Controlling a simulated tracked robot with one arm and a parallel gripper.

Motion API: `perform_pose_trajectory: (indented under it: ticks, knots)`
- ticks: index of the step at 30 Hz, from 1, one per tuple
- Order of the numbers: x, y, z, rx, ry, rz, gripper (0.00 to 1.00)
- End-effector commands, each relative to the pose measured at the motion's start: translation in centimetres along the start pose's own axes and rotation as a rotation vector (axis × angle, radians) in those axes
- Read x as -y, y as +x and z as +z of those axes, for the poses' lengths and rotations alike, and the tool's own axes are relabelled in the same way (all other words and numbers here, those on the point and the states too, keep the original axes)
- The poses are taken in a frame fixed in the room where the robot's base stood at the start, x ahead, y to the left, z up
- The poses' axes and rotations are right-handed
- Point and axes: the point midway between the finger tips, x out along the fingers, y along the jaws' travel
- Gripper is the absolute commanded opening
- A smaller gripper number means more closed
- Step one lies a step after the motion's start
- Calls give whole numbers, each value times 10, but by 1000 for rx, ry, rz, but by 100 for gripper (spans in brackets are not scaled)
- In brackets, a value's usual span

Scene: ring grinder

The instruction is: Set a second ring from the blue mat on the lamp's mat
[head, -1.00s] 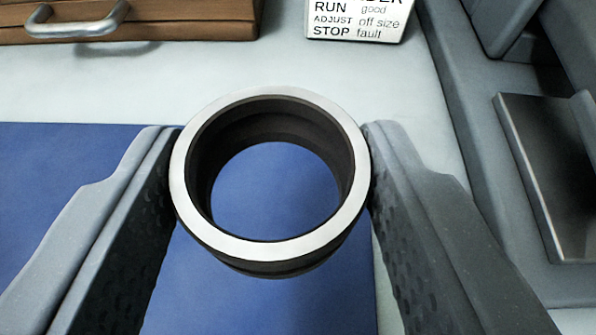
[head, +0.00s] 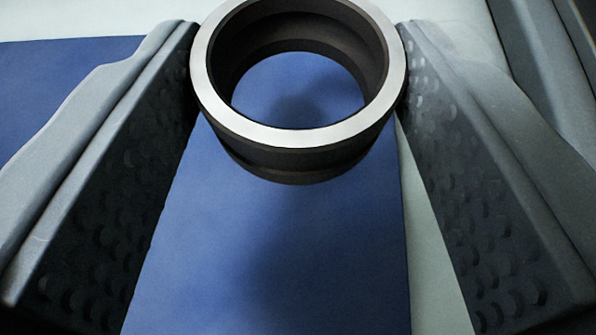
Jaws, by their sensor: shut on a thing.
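A ring (head: 308,137) with a bright metal rim and a dark grooved body is between the two fingers of my gripper (head: 299,75). Both fingertips press on its sides, so the gripper is shut on it. Its open top faces my camera, and the blue mat (head: 270,235) shows through the hole and below it. A soft shadow lies on the mat under the ring; whether the ring touches the mat I cannot tell. The lamp and its mat are not in view.
A pale worktop (head: 430,235) shows beyond the mat's right edge. A grey machine part (head: 550,60) stands at the upper right. The blue mat also spreads out to the left behind my left finger, with no other ring visible.

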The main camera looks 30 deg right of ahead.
Motion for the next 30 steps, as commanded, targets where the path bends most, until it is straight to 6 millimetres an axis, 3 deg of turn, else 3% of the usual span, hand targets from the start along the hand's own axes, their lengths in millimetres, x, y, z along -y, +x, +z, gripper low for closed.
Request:
perform_pose_trajectory:
  ticks: [12, 27, 28, 30]
  knots:
    - [0, 18, 44, 0, -1, 0, 21]
    - [0, 20, 47, 0, -1, 0, 21]
    - [0, 19, 46, 0, -1, 0, 52]
    - [0, 19, 46, 0, -1, 0, 68]
